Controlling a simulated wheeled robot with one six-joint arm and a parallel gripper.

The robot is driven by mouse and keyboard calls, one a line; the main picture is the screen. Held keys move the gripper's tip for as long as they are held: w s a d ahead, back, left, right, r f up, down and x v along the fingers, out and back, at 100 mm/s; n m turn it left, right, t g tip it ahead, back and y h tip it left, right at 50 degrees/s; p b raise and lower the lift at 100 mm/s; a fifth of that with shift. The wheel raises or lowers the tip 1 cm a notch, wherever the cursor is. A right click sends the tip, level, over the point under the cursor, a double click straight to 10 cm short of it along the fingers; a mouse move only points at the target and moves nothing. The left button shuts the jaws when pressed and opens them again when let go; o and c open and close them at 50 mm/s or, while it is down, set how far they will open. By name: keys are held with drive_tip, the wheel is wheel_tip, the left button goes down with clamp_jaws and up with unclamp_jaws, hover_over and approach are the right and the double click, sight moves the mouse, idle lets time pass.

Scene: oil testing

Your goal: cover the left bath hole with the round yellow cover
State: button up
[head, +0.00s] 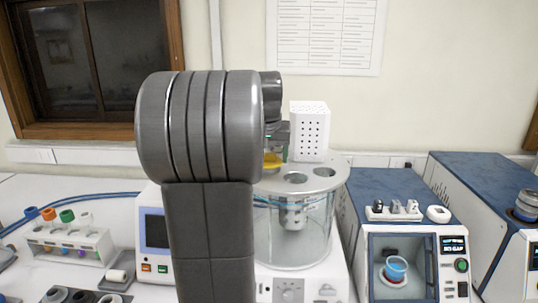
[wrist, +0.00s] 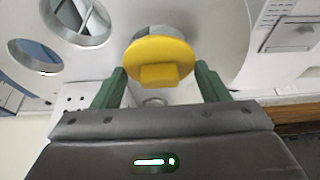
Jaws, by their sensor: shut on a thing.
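The round yellow cover (wrist: 148,52) has a square block handle and sits between the green fingers of my gripper (wrist: 161,70), which is shut on it. In the head view the cover (head: 272,161) shows as a small yellow piece just right of my arm, above the back left of the bath's lid (head: 270,185). A grey round rim shows partly behind the cover in the wrist view; I cannot tell whether the cover touches it. Two open round holes show on the lid, one nearer (head: 295,178) and one to the right (head: 324,171). My arm hides the lid's left part.
A white perforated box (head: 309,130) stands at the back of the bath. A rack of capped tubes (head: 70,243) is at left. A blue-topped machine holding a small blue cup (head: 396,268) is at right. The wall is close behind.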

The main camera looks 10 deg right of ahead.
drive_tip(key=shift+f+b, duration=0.55)
drive_tip(key=shift+f, duration=0.3)
drive_tip(key=o, duration=0.7)
drive_tip(key=shift+d, duration=0.1)
drive_tip(key=shift+p+v, duration=0.4)
drive_tip(key=shift+v, duration=0.45)
drive_tip(key=shift+s+r, duration=0.2)
drive_tip(key=shift+r, duration=0.5)
drive_tip(key=v, duration=0.8)
drive_tip(key=shift+a, duration=0.2)
drive_tip(key=shift+f, duration=0.15)
